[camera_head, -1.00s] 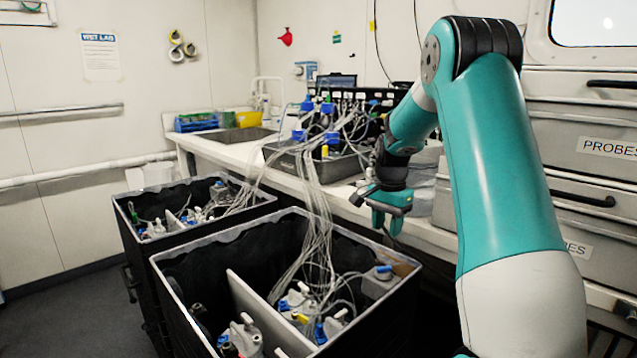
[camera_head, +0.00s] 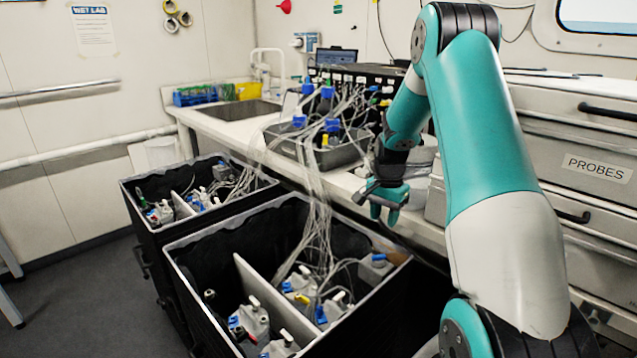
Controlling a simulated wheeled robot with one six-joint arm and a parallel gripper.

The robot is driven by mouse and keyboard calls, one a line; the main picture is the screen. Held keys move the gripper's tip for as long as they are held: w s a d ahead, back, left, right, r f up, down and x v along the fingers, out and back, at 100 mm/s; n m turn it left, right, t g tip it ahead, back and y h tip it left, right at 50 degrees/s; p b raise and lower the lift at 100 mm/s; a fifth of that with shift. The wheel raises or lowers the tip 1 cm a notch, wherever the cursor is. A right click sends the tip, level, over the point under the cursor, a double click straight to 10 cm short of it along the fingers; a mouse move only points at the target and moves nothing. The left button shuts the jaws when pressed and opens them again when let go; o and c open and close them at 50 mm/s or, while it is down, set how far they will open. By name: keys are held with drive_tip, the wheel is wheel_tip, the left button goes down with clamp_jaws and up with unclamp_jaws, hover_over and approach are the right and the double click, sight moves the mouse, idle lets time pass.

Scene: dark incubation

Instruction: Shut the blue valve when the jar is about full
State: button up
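My teal gripper (camera_head: 384,212) hangs over the front edge of the bench, pointing down, with a small gap between its fingers and nothing seen in it. Several blue valves or caps (camera_head: 327,92) stand among clear tubes at the grey tray (camera_head: 350,154) on the bench, left of and beyond my gripper. Pale jars (camera_head: 250,318) with white, yellow and blue tops sit in the near black crate (camera_head: 205,238). Which blue valve and jar the task means cannot be told. No jar's fill level can be read.
Bundles of clear tubing (camera_head: 317,210) run from the bench down into the near crate and the far black crate (camera_head: 150,235). A sink (camera_head: 237,110) is at the back. Drawers (camera_head: 590,165) stand on the right. The floor (camera_head: 85,300) at left is clear.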

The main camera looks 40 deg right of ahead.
sight(379, 256)
wheel_tip(379, 256, down, 14)
drive_tip(key=shift+a+r+p, duration=0.1)
drive_tip(key=shift+r+p, duration=0.15)
drive_tip(key=shift+p, duration=0.2)
wheel_tip(379, 256, up, 18)
drive_tip(key=b, duration=0.1)
drive_tip(key=a+r+n, duration=0.4)
drive_tip(key=a, duration=0.6)
drive_tip(key=a+r+n+t+y+p, duration=0.1)
drive_tip(key=a+r+n, duration=0.3)
drive_tip(key=a, duration=0.7)
drive_tip(key=shift+a+r+n, duration=0.15)
drive_tip(key=shift+r+n, duration=0.15)
drive_tip(key=shift+n, duration=0.3)
drive_tip(key=shift+o, duration=0.2)
